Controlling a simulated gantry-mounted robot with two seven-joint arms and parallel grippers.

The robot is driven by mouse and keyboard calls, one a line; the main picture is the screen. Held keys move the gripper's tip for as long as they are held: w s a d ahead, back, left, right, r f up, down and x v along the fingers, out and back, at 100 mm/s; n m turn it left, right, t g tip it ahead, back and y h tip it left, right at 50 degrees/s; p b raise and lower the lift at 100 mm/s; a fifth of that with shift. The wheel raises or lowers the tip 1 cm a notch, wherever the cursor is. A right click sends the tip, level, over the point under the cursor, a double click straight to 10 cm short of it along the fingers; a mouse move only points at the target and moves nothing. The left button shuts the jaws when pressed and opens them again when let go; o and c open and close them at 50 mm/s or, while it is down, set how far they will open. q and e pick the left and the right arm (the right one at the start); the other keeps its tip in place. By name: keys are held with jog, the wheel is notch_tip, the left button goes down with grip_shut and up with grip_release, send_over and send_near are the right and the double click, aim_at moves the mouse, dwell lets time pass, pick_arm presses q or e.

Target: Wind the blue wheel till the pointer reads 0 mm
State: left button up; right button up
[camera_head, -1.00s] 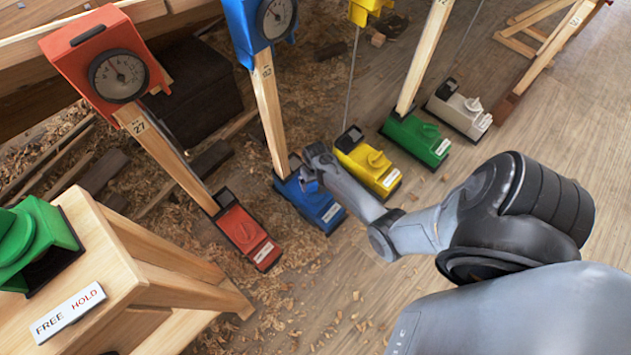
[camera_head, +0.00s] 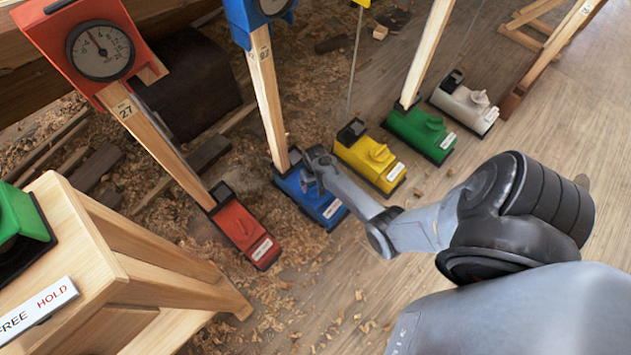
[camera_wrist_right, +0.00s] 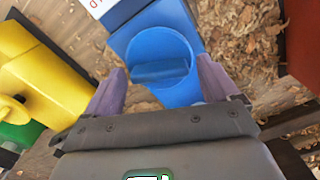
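The blue unit (camera_head: 312,202) sits on the floor at the foot of a wooden post. Its blue wheel (camera_wrist_right: 160,52), a round face with a bar across it, shows in the right wrist view. My right gripper (camera_head: 310,178) is down at this unit and hides the wheel in the head view. In the right wrist view its two fingers (camera_wrist_right: 160,76) are apart, one on each side of the wheel; contact cannot be told. The blue gauge (camera_head: 240,20) tops the post; its dial is cut by the picture's top edge, so its reading cannot be told. My left gripper is out of view.
A red unit (camera_head: 240,230) stands left of the blue one, with a red gauge (camera_head: 75,15) above. Yellow (camera_head: 365,160), green (camera_head: 415,130) and white (camera_head: 460,105) units stand to the right. A wooden stand (camera_head: 130,270) with a FREE/HOLD label is at the left.

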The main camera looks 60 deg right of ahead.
jog(key=c, duration=0.9)
jog(key=shift+o, duration=0.2)
jog(key=shift+r+m+p, duration=0.2)
jog(key=shift+m+p, duration=0.7)
jog(key=shift+p, duration=0.15)
jog(key=m+p, duration=0.1)
jog(key=m, duration=0.1)
jog(key=shift+m+p, duration=0.3)
jog(key=shift+p, duration=0.05)
jog(key=m+p, duration=0.1)
jog(key=m, duration=0.2)
jog(key=shift+f, duration=0.15)
jog(key=shift+m+p, duration=0.3)
jog(key=shift+m, duration=1.2)
jog(key=shift+f, duration=0.1)
jog(key=shift+s+m, duration=0.1)
jog(key=shift+m, duration=0.2)
jog(key=o, duration=1)
jog(key=shift+o, duration=0.2)
